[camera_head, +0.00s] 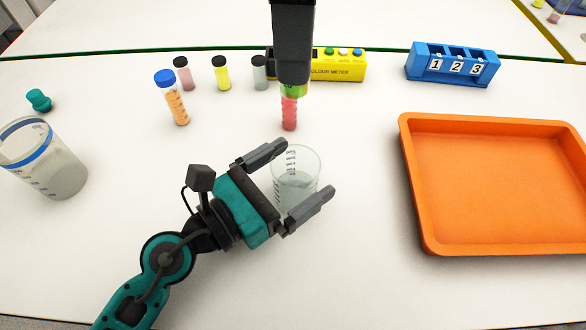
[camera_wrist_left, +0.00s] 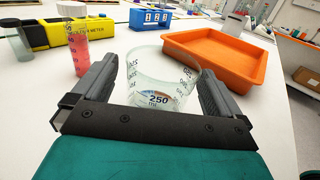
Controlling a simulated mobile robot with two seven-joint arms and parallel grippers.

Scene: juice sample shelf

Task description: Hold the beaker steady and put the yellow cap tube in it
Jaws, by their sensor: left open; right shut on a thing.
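The clear beaker (camera_head: 297,180) stands upright on the white table. My left gripper (camera_head: 308,170) is open, with one finger on each side of the beaker. In the left wrist view the beaker (camera_wrist_left: 158,90), marked 250, sits between both fingers, and a gap shows beside them. My right gripper (camera_head: 292,84) comes down from the top and is shut on the upper end of a tube with red liquid (camera_head: 289,115). A yellow-green band shows at its top; the gripper hides most of the cap. The tube is upright behind the beaker; I cannot tell whether it touches the table.
A blue-capped orange tube (camera_head: 172,97) and several small vials stand at the back left. A yellow colour meter (camera_head: 345,66) and a blue numbered rack (camera_head: 452,65) are behind. An orange tray (camera_head: 500,245) lies right. A larger beaker (camera_head: 62,175) stands far left.

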